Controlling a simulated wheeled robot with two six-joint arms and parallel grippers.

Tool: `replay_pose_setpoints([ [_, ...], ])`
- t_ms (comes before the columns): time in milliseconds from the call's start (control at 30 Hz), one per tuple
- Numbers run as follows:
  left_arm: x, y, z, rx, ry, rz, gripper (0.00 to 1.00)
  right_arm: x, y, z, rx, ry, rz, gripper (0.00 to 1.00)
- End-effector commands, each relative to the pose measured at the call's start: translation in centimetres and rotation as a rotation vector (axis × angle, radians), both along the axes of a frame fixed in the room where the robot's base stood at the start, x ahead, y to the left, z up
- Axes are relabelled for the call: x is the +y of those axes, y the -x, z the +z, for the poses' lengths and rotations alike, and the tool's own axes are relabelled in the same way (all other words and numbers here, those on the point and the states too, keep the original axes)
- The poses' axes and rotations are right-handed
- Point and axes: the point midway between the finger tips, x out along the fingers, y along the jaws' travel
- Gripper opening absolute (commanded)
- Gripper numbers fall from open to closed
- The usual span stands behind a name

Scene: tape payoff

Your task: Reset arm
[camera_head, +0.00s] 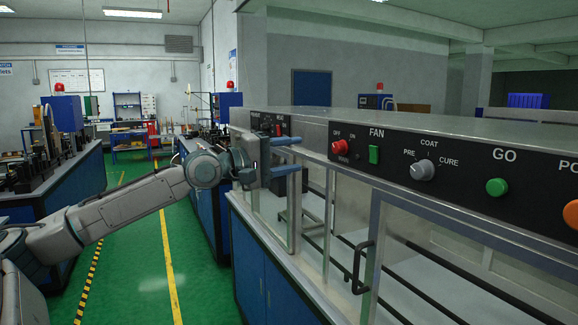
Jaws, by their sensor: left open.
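My left arm comes in from the left, and my left gripper (288,156) is open and empty. Its two blue fingers point right, one above the other, in front of the near left end of the long machine (450,95). The gripper overlaps the machine's front in the picture; whether it touches cannot be told. The black panel has a red OFF button (340,147), a green FAN button (374,154), a grey PRE/COAT/CURE knob (422,172) and a green GO button (497,187). My right gripper is not in view.
Below the panel are clear doors with a black handle (361,267), above a blue cabinet (262,275). A green floor aisle (150,265) with yellow lines runs at left. Another blue bench (50,200) stands left of it.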

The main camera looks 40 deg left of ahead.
Motion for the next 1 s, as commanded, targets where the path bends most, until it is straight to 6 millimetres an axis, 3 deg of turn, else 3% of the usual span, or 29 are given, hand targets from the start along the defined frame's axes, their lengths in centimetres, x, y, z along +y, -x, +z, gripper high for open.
replay_pose_setpoints([
  [667, 0.5, -0.4, -0.6, -0.002, -0.003, 0.009, 0.49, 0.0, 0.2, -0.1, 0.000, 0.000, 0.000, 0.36],
  [767, 2.6, -1.8, -2.9, -0.008, -0.028, 0.051, 0.49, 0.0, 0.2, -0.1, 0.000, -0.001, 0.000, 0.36],
  [833, 4.9, -3.3, -5.9, -0.012, -0.067, 0.101, 0.49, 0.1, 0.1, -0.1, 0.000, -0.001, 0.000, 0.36],
  [967, 9.9, -6.0, -13.9, 0.007, -0.172, 0.214, 0.49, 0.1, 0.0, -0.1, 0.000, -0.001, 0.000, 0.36],
  [1000, 11.2, -6.6, -16.7, 0.020, -0.209, 0.246, 0.49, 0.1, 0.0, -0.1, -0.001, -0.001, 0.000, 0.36],
])
